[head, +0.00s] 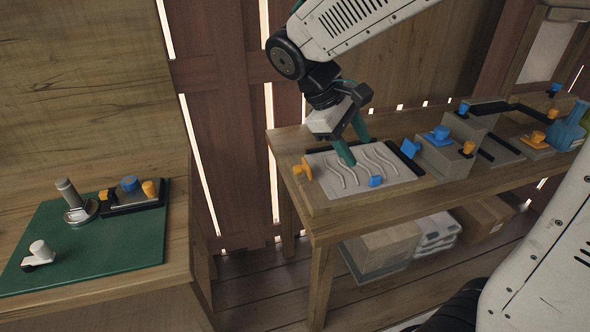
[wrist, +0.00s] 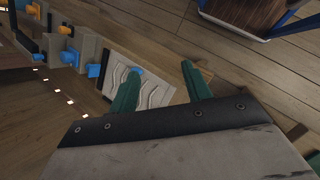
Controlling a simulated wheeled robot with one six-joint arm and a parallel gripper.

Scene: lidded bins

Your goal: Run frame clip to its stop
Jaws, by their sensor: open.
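A pale panel with wavy raised lines (head: 345,182) lies in a dark-edged frame on the wooden bench. An orange clip-like piece (head: 303,168) sits at its left edge, a small blue piece (head: 376,181) at its near edge, and a larger blue piece (head: 410,148) at its right. I cannot tell which one is the frame clip. My gripper (head: 354,143) is open and empty, its green fingers over the panel's far part. In the wrist view, the left finger overlaps the panel (wrist: 155,93), close to a blue piece (wrist: 136,70).
Grey blocks with blue and orange knobs (head: 438,155) stand right of the panel. A blue-green bottle-like object (head: 570,126) is at the far right. A green mat (head: 110,250) with small fixtures covers the left table. Boxes (head: 382,248) sit below the bench.

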